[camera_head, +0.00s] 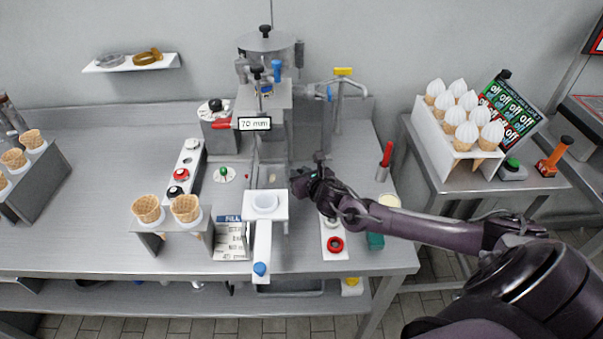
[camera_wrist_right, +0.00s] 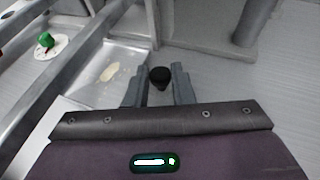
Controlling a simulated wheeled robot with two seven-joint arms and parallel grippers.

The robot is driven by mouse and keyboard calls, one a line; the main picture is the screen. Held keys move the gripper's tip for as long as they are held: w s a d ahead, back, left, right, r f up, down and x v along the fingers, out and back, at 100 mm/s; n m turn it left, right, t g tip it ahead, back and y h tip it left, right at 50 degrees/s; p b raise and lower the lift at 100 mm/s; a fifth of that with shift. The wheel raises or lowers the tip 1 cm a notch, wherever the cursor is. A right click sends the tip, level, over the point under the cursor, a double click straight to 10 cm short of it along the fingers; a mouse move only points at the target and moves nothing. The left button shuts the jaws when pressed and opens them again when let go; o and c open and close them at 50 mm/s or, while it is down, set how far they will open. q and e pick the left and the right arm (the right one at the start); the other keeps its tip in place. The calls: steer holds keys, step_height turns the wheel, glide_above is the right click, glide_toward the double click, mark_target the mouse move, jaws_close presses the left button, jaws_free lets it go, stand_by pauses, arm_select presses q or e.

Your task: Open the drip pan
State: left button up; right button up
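The drip pan looks like the shallow metal tray (camera_wrist_right: 112,72) with a cream-coloured spill in it, under the machine. Its spill shows in the head view beside my right gripper (camera_head: 297,180). A black round knob (camera_wrist_right: 160,76) stands at the tray's right side in the wrist view. My right gripper (camera_wrist_right: 158,88) has its two fingers apart, one on each side of the knob, with small gaps visible. The knob is hidden behind my gripper in the head view. My left gripper is not in view.
The metal machine (camera_head: 265,105) with a 70 mm sign (camera_head: 255,124) rises behind my gripper. Counter right of the machine is fairly clear.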

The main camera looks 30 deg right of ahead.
jaws_close()
steer(key=s+d, duration=0.2)
steer(key=d, duration=0.2)
steer(key=s+d+p, duration=0.1)
steer(key=s+d, duration=0.2)
steer(key=d, duration=0.2)
steer(key=s+d, duration=0.3)
steer(key=d, duration=0.1)
steer(key=shift+s+d+p, duration=0.2)
steer(key=shift+d+p, duration=0.15)
steer(key=shift+p, duration=0.05)
steer(key=o, duration=0.5)
jaws_free()
steer(key=shift+v, duration=3.95)
